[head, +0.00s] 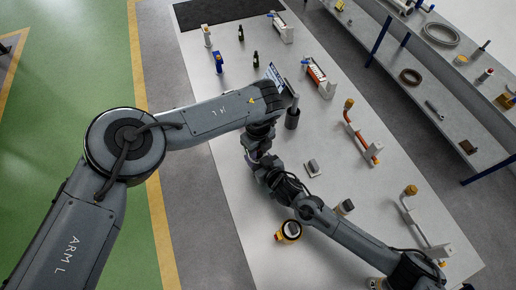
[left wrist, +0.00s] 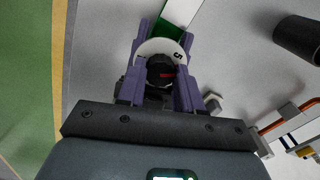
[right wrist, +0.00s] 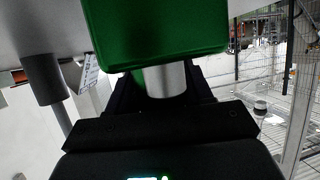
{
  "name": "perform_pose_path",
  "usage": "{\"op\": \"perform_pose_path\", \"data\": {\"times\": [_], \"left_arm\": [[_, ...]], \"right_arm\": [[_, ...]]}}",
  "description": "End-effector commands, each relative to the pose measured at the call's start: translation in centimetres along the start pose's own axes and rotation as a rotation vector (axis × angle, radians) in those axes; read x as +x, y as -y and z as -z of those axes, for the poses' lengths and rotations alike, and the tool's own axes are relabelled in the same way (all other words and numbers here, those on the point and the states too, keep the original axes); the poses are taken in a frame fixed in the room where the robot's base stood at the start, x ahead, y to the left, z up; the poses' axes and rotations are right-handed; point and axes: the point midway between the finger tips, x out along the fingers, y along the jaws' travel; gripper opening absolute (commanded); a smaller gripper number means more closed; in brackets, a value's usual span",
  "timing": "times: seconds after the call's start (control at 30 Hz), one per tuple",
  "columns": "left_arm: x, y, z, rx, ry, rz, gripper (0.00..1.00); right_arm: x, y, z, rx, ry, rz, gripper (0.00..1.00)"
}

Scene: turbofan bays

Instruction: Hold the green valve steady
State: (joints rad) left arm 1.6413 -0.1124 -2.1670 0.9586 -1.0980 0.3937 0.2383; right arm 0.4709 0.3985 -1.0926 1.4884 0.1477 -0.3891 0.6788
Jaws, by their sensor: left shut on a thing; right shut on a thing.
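The green valve (right wrist: 155,30) fills the top of the right wrist view as a large green body with a silver cylindrical stub (right wrist: 166,78) below it. My right gripper (right wrist: 162,88) is shut around that stub. In the left wrist view a green part (left wrist: 172,32) shows beyond a white round face with a dark centre (left wrist: 160,48). My left gripper (left wrist: 162,60), with purple fingers, is shut on this same assembly. In the head view my two wrists meet over the table and hide the valve and both sets of fingertips.
A dark grey cylinder (head: 292,118) stands close to the right of my wrists on the pale table (head: 235,220). An orange pipe piece (head: 358,128), a white pipe piece (head: 413,212) and a yellow-ringed part (head: 290,230) lie around. A shelf (head: 465,150) runs along the right.

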Motion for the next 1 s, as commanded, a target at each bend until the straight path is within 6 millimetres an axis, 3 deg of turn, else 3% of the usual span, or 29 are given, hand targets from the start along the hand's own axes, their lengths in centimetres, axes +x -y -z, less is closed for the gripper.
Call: {"op": "perform_pose_path", "data": {"times": [0.63, 1.0], "left_arm": [[0.04, -0.10, 0.03, 0.392, -0.002, 0.010, 0.04], [0.02, -0.08, 0.05, 0.493, -0.001, 0.014, 0.04]], "right_arm": [[0.01, -0.11, 0.12, 0.001, -0.002, -0.002, 0.04], [0.01, -0.13, 0.12, 0.000, -0.002, -0.002, 0.04]]}}
